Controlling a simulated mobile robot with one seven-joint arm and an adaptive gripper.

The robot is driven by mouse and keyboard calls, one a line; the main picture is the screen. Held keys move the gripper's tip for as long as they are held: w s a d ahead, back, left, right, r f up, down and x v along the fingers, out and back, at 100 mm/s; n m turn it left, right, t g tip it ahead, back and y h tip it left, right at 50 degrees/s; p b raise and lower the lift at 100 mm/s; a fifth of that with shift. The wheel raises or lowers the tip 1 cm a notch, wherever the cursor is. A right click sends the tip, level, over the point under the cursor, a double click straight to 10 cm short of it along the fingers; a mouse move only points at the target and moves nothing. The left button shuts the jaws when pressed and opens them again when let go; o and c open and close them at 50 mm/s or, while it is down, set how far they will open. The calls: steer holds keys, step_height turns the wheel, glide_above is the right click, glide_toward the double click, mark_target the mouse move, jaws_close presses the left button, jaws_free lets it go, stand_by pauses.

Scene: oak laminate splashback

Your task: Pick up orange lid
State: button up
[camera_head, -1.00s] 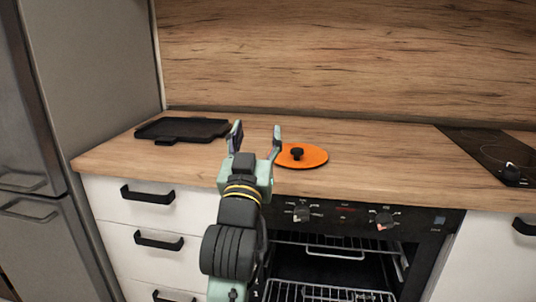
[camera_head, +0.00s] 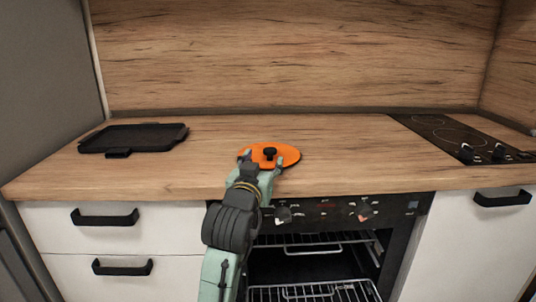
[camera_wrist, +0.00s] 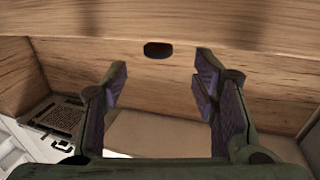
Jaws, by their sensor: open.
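The orange lid (camera_head: 288,151) is a flat round disc with a black knob (camera_head: 269,151), lying on the wooden counter above the oven. My gripper (camera_head: 262,160) is open, its two fingers pointing toward the back wall. In the head view the fingertips overlap the lid's near part, and the knob appears between them. I cannot tell how high the fingers are above the lid. In the wrist view my open fingers (camera_wrist: 162,88) have nothing between them, and no orange shows there.
A black tray (camera_head: 133,138) lies on the counter at the left. A black cooktop (camera_head: 449,134) with knobs is at the right. Below the counter edge is an open oven (camera_head: 310,268) with racks. The counter between the tray and the lid is clear.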

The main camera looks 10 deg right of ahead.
mark_target(268, 153)
steer(key=shift+p+x, duration=0.6)
steer(key=shift+x, duration=2.1)
steer(key=shift+s+d, duration=0.1)
steer(key=shift+d, duration=0.05)
steer(key=shift+c, duration=0.5)
jaws_close()
